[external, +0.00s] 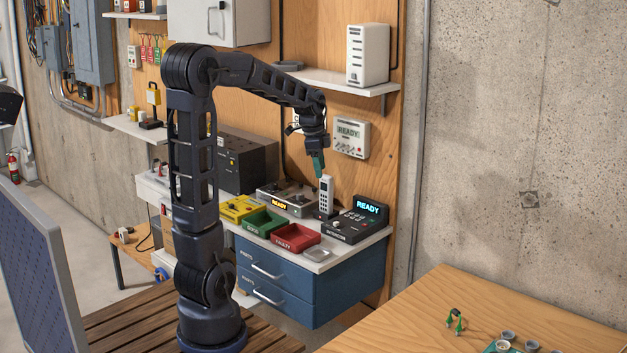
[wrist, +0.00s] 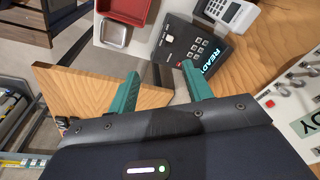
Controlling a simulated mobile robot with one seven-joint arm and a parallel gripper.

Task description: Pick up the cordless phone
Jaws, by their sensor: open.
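The cordless phone (external: 325,193), a pale handset with a dark keypad, stands upright on the blue cabinet's top, against the wood panel. In the wrist view, a pale keypad handset (wrist: 237,12), apparently the same phone, shows at the top edge, partly cut off. My gripper (external: 318,165) has green fingers and hangs just above and slightly left of the phone's top in the external view. In the wrist view, my gripper (wrist: 161,70) shows its fingers spread with nothing between them. The phone lies beyond the right finger there, not between the fingers.
A black READY keypad unit (external: 356,222) stands right of the phone. A READY box (external: 286,198) is left of it. Green (external: 264,222), red (external: 295,239) and yellow (external: 239,207) trays sit in front. A wall READY panel (external: 351,137) and a shelf (external: 330,80) are close above.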

